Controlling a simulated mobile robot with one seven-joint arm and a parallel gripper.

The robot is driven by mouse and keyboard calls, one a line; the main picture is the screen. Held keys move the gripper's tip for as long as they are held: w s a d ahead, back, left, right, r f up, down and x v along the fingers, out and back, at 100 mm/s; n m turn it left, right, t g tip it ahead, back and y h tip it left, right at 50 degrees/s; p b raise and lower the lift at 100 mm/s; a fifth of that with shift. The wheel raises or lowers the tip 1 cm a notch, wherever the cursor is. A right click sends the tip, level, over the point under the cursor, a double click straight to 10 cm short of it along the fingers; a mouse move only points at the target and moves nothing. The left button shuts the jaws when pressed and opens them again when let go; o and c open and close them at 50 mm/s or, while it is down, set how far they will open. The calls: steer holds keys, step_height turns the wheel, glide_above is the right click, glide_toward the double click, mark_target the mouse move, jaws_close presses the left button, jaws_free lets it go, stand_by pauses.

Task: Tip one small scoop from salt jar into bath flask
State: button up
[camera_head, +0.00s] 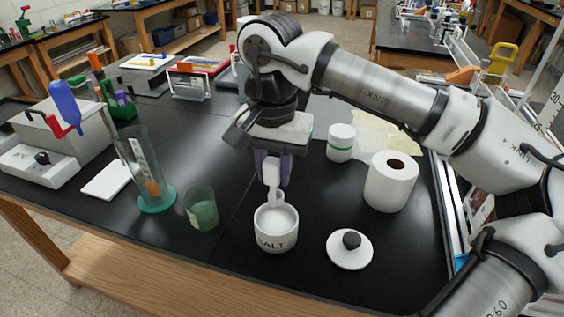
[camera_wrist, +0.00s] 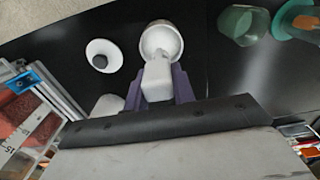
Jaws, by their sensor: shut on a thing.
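My gripper (camera_head: 272,165) has purple fingers and is shut on the white scoop (camera_head: 271,176), pointing down above the salt jar. The scoop's lower end reaches into the mouth of the white salt jar (camera_head: 277,241), which stands open near the table's front edge. In the wrist view, the scoop (camera_wrist: 157,80) sits between the fingers, its far end at the jar (camera_wrist: 174,31). I cannot tell whether the scoop holds salt. A green-tinted glass vessel (camera_head: 202,212), likely the bath flask, stands left of the jar, apart from it. It also shows in the wrist view (camera_wrist: 243,24).
A white lid with a black knob (camera_head: 350,250) lies right of the jar. A white roll (camera_head: 391,184) and a white tub (camera_head: 341,143) stand behind it. A tall glass cylinder (camera_head: 145,160) stands left of the vessel. Bare black tabletop lies between vessel and jar.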

mark_target(274, 198)
steer(key=shift+f+b, duration=2.8)
steer(key=shift+f, duration=0.95)
steer(key=shift+r, duration=0.15)
steer(key=shift+r+p, duration=3.4)
steer(key=shift+r, duration=1.5)
steer(key=shift+w+a, duration=0.1)
steer(key=shift+w, duration=0.05)
